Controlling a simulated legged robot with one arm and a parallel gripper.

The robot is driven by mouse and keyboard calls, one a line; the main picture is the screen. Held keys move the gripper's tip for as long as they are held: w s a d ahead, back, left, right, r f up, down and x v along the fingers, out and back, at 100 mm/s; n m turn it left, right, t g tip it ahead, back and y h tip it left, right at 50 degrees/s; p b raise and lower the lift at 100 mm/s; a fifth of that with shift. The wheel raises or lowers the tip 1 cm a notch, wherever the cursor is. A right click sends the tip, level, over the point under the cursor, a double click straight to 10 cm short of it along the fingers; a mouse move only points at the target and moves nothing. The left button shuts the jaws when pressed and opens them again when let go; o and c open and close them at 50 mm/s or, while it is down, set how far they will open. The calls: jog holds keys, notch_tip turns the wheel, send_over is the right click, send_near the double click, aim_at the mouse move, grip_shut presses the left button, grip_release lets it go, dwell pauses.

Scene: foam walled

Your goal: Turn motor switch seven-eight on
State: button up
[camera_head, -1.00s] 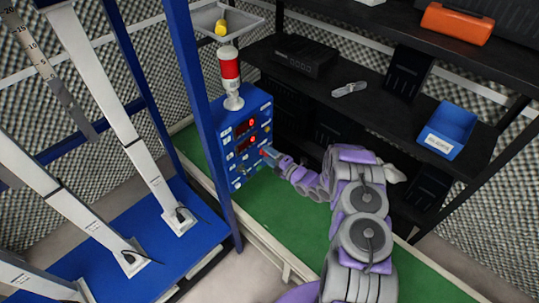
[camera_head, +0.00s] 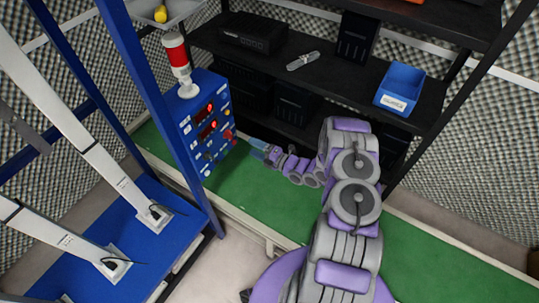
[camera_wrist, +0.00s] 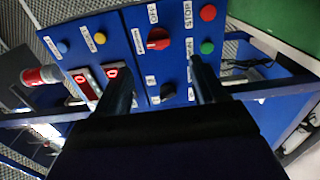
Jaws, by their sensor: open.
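The blue control box (camera_head: 203,150) stands on the green bench, its front facing my arm. In the wrist view its panel (camera_wrist: 130,50) shows a red rotary knob (camera_wrist: 158,38) near an "ON" label, with a black switch (camera_wrist: 167,90) below it. Which one is marked seven-eight I cannot read. My gripper (camera_wrist: 162,68) is open and empty, its two dark fingers pointing at the panel on either side of the knob and switch in the picture. In the head view my gripper (camera_head: 262,149) is just right of the box, with a visible gap.
A red STOP button (camera_wrist: 208,12) and a green button (camera_wrist: 207,47) sit beside the knob. Two red displays (camera_wrist: 112,73) and small buttons are on the panel's left. A red-and-white lamp (camera_head: 178,60) stands on the box. A blue post (camera_head: 150,100) is left; shelves are behind.

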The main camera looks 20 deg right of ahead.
jog(key=v, duration=0.6)
jog(key=shift+s, duration=0.25)
jog(key=shift+w+d, duration=0.1)
jog(key=shift+d, duration=0.05)
